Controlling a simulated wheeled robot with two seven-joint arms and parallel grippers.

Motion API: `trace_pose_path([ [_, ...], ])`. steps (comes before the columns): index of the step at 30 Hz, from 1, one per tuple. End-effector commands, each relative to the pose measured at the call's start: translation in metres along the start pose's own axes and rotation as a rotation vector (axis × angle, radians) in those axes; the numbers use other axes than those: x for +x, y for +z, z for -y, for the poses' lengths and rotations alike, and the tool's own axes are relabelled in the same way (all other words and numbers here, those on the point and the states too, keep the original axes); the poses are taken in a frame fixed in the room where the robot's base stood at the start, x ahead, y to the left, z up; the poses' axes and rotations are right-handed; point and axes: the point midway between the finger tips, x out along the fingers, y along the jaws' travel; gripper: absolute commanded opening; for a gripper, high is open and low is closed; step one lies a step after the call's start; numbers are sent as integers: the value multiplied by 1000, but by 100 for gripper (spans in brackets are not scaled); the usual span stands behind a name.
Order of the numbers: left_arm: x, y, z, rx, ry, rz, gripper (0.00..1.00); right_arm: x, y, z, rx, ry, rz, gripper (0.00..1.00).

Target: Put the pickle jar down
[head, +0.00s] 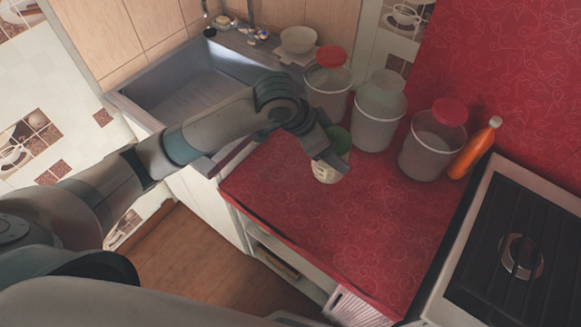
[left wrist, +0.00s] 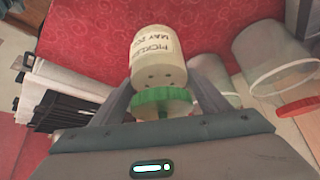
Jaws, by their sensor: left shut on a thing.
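The pickle jar (head: 327,173) is a pale jar with a green lid, in the fingers of my left gripper (head: 334,157) over the red counter (head: 290,210). In the left wrist view the jar (left wrist: 157,62) shows a handwritten label reading "PICKLES MAY" and more. Its green lid (left wrist: 162,103) lies between the two fingers of my left gripper (left wrist: 163,92), which is shut on the jar. I cannot tell whether the jar's base touches the counter. My right gripper is in neither view.
Behind the jar stand several clear bins (head: 378,118) with red or grey lids, and an orange bottle (head: 475,148). A grey sink (head: 190,95) is at the left, and a black stove (head: 520,250) at the right. The counter's front is clear.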

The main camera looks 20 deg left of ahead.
Motion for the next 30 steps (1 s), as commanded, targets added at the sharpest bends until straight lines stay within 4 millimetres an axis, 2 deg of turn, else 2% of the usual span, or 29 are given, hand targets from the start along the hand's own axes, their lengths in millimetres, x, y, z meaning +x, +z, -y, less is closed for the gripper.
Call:
trace_pose_path([
  [5,0,14,13,-3,-2,1,20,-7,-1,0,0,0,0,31],
  [21,12,87,77,-2,-3,0,20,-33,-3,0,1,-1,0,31],
  [30,15,99,86,0,-2,-4,20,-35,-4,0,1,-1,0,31],
])
